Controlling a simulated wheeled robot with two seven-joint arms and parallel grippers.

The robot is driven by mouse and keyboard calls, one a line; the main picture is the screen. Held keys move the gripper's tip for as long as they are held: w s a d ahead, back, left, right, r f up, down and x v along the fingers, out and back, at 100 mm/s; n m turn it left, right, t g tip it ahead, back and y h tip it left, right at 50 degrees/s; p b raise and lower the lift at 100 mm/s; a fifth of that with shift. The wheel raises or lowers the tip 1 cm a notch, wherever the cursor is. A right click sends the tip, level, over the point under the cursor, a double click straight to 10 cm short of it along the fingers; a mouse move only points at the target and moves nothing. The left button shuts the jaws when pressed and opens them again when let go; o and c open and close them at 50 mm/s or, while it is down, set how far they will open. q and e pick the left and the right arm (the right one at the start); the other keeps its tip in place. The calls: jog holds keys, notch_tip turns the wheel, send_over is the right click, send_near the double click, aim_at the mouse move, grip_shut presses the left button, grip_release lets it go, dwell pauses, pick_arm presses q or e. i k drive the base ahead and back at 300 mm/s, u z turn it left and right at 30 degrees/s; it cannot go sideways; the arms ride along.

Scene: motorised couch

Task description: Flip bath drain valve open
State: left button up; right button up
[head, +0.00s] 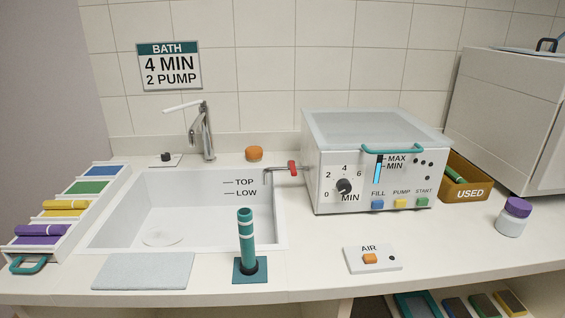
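A white bath unit (345,190) with a teal handle bar on its top front edge stands on the counter right of the sink. A short metal drain pipe (275,170) runs from its left side and bends down over the sink's right edge. A small red valve lever (292,168) sits on that pipe, close to the unit's wall. Its exact angle is hard to tell at this size. The front has a minute dial (344,186), a blue level gauge (377,172) with MAX and MIN marks, and FILL, PUMP and START buttons. Neither of my grippers is in view.
The sink (125,205) with a tap (206,135) is left of the unit. A teal banded cylinder (246,235) stands upright in front. An AIR switch plate (385,262), a purple-lidded jar (513,218) and a USED bin (470,193) are rightward. A grey mat (145,271) lies front left.

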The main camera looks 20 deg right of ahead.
aim_at(291, 164)
jog(key=z, duration=1.05)
jog(key=k, duration=1.3)
jog(key=z, duration=0.8)
jog(key=i, duration=1.2)
jog(key=u, duration=0.85)
